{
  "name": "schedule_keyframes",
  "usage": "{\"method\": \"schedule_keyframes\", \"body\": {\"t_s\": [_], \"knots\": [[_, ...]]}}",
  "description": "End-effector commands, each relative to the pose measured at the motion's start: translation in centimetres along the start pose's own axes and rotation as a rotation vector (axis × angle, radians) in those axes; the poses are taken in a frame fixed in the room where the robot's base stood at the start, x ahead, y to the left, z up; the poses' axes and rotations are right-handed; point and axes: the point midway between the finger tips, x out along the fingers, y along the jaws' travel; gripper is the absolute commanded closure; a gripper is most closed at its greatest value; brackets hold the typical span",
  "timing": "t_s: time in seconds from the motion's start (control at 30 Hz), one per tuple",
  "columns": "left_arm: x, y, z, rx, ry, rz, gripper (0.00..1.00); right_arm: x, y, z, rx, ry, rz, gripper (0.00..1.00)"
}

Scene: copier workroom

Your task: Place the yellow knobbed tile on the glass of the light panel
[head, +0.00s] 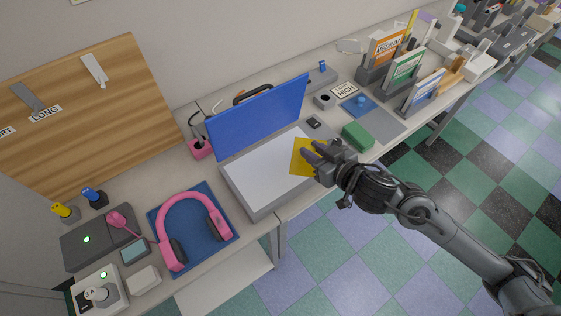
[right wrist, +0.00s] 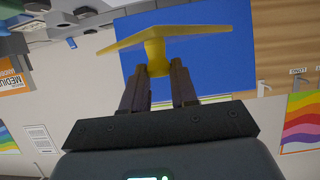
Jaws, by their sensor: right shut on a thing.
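The yellow knobbed tile (head: 302,158) is in my right gripper (head: 318,160), which is shut on its knob. In the right wrist view the knob of the tile (right wrist: 156,50) sits between the two fingers (right wrist: 160,85), and the flat plate spreads out beyond them. In the head view the tile overlaps the right part of the white glass (head: 258,176) of the light panel. I cannot tell whether it touches the glass or hangs above it. The panel's blue lid (head: 258,117) stands open behind the glass. My left gripper is not in view.
Pink headphones (head: 192,212) lie on a blue mat left of the panel. A green block (head: 357,136) and a small dark object (head: 314,123) lie to its right. Upright card holders (head: 403,72) stand farther right. The counter's front edge runs just below the panel.

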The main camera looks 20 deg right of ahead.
Motion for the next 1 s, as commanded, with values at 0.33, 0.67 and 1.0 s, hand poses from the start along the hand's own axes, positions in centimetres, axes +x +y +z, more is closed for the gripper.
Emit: {"method": "schedule_keyframes", "body": {"t_s": [0.33,0.67,1.0], "knots": [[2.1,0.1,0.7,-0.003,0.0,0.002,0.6,7.1,-3.5,1.6,0.003,0.001,0.0,1.0],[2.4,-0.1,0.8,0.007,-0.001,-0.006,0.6,9.4,-4.6,2.2,0.001,0.0,0.002,1.0],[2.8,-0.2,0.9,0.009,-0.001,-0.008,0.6,10.7,-4.5,5.6,0.001,-0.001,0.002,1.0]]}}
